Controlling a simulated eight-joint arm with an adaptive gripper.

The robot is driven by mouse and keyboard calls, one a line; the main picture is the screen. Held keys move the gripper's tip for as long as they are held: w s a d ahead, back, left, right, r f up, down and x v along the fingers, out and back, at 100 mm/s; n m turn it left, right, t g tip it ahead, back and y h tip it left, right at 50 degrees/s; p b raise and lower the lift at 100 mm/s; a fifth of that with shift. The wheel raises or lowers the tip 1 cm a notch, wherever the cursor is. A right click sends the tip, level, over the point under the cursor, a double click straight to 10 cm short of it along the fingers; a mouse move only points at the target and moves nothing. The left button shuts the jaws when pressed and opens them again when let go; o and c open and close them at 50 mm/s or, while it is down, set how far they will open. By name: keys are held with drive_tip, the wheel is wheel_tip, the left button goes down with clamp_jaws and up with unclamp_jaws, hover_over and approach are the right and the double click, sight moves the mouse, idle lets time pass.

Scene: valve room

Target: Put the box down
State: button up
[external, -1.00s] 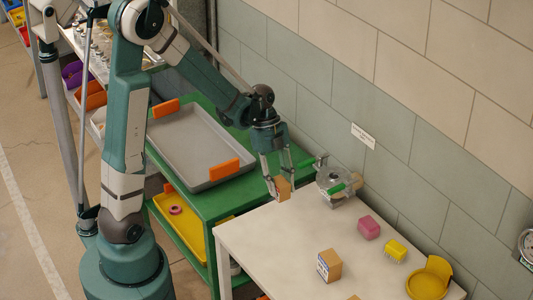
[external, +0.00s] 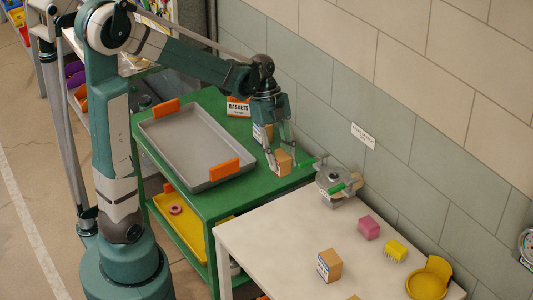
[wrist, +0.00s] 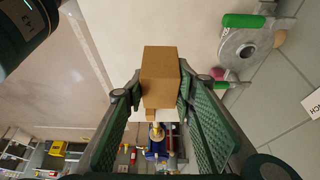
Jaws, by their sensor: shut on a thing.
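A small brown cardboard box (external: 282,163) is held at the tips of my gripper (external: 283,157). It is above the area where the green cart (external: 210,208) meets the white table (external: 285,225). I cannot tell exactly how high it hangs. In the wrist view the box (wrist: 161,68) sits squarely between the two green fingers of my gripper (wrist: 161,90). A second box (external: 328,265), brown with a white printed label, stands on the white table. Another labelled box (external: 261,134) stands on the cart behind my gripper, partly hidden by it.
A grey tray (external: 190,148) with orange handles fills the cart's left side. A "GASKETS" sign (external: 238,107) stands at the cart's back. A metal valve (external: 338,184) with green handles is right of my gripper. Pink (external: 369,227) and yellow (external: 396,251) blocks and a yellow dish (external: 430,278) lie on the table.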

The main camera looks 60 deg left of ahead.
drive_tip(key=w+a+n+t+p, duration=0.25)
drive_tip(key=w+a+n, duration=0.25)
drive_tip(key=w+a, duration=1.9)
wheel_tip(320, 180, down, 11)
drive_tip(key=s+a, duration=0.2)
drive_tip(key=shift+g+y+p, duration=0.3)
drive_tip(key=shift+g+p, duration=0.05)
drive_tip(key=shift+f, duration=0.15)
drive_tip(key=shift+f+b, duration=0.5)
drive_tip(key=shift+f, duration=2.55)
drive_tip(key=shift+f+b, duration=0.35)
drive_tip(key=shift+f, duration=1.5)
drive_tip(key=shift+f, duration=0.2)
